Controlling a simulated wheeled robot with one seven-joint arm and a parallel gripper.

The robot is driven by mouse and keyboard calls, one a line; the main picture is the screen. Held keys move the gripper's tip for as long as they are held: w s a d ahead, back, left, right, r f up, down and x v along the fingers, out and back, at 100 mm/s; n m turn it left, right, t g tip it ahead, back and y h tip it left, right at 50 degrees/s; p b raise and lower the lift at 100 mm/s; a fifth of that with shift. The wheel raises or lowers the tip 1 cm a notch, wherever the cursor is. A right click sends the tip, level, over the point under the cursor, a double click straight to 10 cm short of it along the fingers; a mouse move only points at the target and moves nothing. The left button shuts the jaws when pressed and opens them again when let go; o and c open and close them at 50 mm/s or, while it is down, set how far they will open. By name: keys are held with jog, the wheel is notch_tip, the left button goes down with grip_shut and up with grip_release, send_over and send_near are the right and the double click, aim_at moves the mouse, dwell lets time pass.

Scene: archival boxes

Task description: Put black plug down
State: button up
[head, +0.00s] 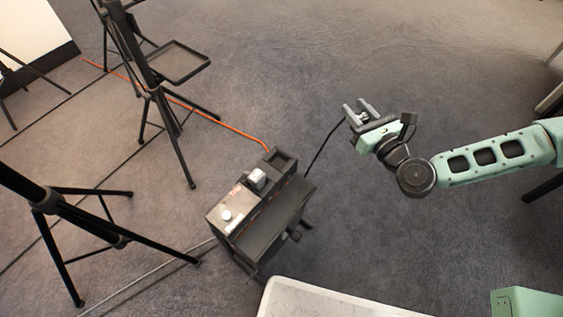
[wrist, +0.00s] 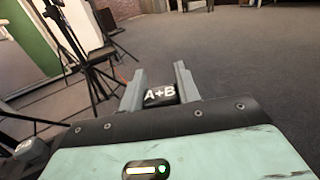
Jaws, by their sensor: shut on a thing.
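My gripper (head: 359,109) is held out over the carpet in the head view, right of the black box. In the wrist view the fingers (wrist: 160,82) are closed on the black plug (wrist: 160,94), which carries white "A+B" lettering. The plug sits between the two fingers. In the head view the plug is too small to make out clearly. A thin black cable (head: 322,150) runs from near my gripper down to the black box (head: 262,225).
The black box has a white knob and a small grey block on top. An orange cable (head: 225,126) runs from it to the upper left. Black tripods (head: 165,100) stand at left. A white-topped surface (head: 320,303) is at the bottom. Carpet (head: 400,60) beyond my gripper is clear.

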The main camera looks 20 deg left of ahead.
jog(key=s+a+r+n+g+y, duration=0.25)
jog(key=s+a, duration=0.25)
jog(key=a, duration=0.4)
jog(key=s+a+r+n+g+y, duration=0.1)
jog(key=s+a+n+g+y, duration=0.2)
jog(key=s+a, duration=0.4)
jog(key=shift+g+h, duration=0.45)
jog(key=shift+g, duration=0.1)
jog(key=f+b, duration=0.1)
jog(key=f, duration=0.2)
jog(key=a+f+b, duration=0.1)
jog(key=f+b, duration=0.1)
jog(key=f, duration=0.1)
jog(key=f+b, duration=0.2)
jog(key=f, duration=0.2)
jog(key=shift+w+a+f, duration=0.1)
jog(key=shift+w+a, duration=0.3)
jog(key=shift+f, duration=0.2)
jog(key=o, duration=1)
jog(key=shift+r, duration=0.1)
